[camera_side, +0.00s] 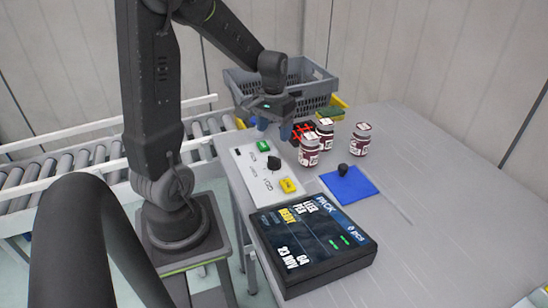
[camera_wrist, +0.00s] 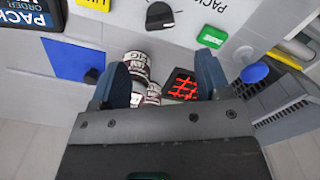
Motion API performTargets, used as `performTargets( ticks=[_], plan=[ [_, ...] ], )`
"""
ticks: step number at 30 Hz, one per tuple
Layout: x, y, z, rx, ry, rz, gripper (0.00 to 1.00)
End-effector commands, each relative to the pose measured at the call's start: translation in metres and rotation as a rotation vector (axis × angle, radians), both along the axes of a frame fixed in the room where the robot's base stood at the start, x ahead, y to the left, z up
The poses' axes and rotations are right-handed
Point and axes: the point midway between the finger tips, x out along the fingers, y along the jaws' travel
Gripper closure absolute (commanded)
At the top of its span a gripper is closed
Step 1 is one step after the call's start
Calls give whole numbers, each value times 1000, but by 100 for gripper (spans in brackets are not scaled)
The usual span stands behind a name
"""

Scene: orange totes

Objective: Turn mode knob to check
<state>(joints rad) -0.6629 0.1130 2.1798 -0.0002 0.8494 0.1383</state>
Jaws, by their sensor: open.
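The mode knob (camera_side: 274,162) is a black knob on the white panel (camera_side: 251,173), between a green block (camera_side: 263,146) and a yellow block (camera_side: 288,185). In the wrist view the knob (camera_wrist: 160,15) is near the top edge, with partly readable lettering beside it. I cannot tell for sure which label it points at. My gripper (camera_side: 275,127) is above the far end of the panel, apart from the knob. In the wrist view its blue fingers (camera_wrist: 162,64) are spread, with nothing held; jars show beyond them.
Several labelled jars (camera_side: 309,150) stand beside a red-and-black grid (camera_side: 301,132). A blue mat (camera_side: 352,190) carries a black-handled object (camera_side: 343,169). A dark screen (camera_side: 313,243) lies at the front. A grey crate (camera_side: 310,92) is behind. The table's right side is clear.

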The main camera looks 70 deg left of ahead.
Motion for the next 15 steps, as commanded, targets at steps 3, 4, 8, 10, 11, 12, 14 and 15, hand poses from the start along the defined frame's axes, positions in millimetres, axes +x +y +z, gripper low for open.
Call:
performTargets(
  ticks=[3, 4, 8, 10, 11, 12, 14, 15],
  plan=[
    [-1, -1, -27, -4, 6, -1, 30],
    [-1, -1, -33, -4, 6, -1, 30],
    [-1, -1, -59, -4, 5, -1, 30],
    [-1, -1, -70, -3, 4, -1, 30],
    [-1, -1, -75, -4, 5, -1, 30],
    [-1, -1, -80, -3, 3, -1, 30],
    [-1, -1, -87, -3, 3, -1, 30],
    [0, -1, -90, -2, 1, -1, 30]
  ],
)
